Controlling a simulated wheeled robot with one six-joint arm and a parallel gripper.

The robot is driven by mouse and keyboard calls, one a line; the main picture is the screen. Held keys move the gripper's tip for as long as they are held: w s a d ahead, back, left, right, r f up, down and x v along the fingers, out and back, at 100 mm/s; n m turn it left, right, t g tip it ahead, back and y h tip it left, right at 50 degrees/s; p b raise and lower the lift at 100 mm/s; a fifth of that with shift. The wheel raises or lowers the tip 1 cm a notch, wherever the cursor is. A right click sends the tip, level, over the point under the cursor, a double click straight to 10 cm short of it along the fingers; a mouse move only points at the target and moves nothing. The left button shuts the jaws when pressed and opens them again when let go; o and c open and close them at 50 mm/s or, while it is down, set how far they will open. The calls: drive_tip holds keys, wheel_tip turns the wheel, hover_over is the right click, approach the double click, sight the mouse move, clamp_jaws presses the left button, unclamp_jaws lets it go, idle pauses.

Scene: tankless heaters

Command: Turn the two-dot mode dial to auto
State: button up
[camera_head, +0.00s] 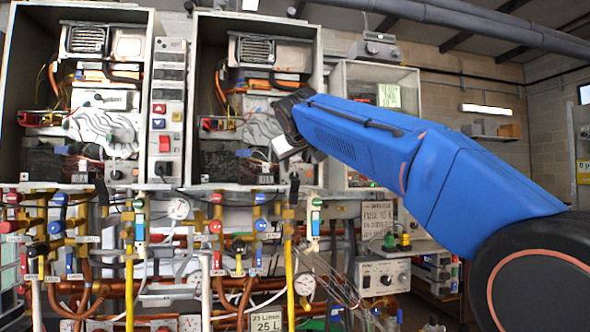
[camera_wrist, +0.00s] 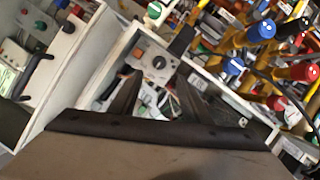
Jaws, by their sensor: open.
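In the wrist view, a round dark dial (camera_wrist: 158,62) with a pale mark sits on a light grey panel inside a white-edged cabinet. Its dots and lettering are too small to read, so I cannot tell whether it is the two-dot mode dial or how it is set. My gripper (camera_wrist: 157,82) is open, its two dark fingers spread on either side below this dial in the picture, apart from it as far as I can see. In the head view my blue arm reaches across to the second heater cabinet (camera_head: 316,70), and its wrist hides part of that cabinet's inside.
Another open heater cabinet (camera_head: 8,75) stands at the left. A control strip (camera_head: 165,110) with buttons and a black knob lies between the cabinets. Coloured valves and pipes (camera_head: 130,270) crowd below. A grey box with a knob (camera_head: 383,277) is at the lower right.

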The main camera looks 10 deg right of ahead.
drive_tip(key=v, duration=0.6)
drive_tip(key=shift+s, duration=0.15)
drive_tip(key=s+d+f+m+g+y, duration=0.1)
drive_tip(key=s+d+f+g, duration=0.2)
drive_tip(key=s+f, duration=1)
drive_tip(key=s+d+f+m+g, duration=0.1)
drive_tip(key=s+d+f+g, duration=0.2)
drive_tip(key=s+f, duration=1)
drive_tip(key=s+d+f+m+g+y, duration=0.1)
drive_tip(key=s+d+f+g, duration=0.2)
drive_tip(key=s+f, duration=1.1)
wheel_tip(320, 180, down, 18)
drive_tip(key=shift+d+f+m+y, duration=0.1)
drive_tip(key=shift+d+m+y, duration=0.2)
drive_tip(key=shift+d, duration=0.4)
drive_tip(key=shift+s, duration=0.15)
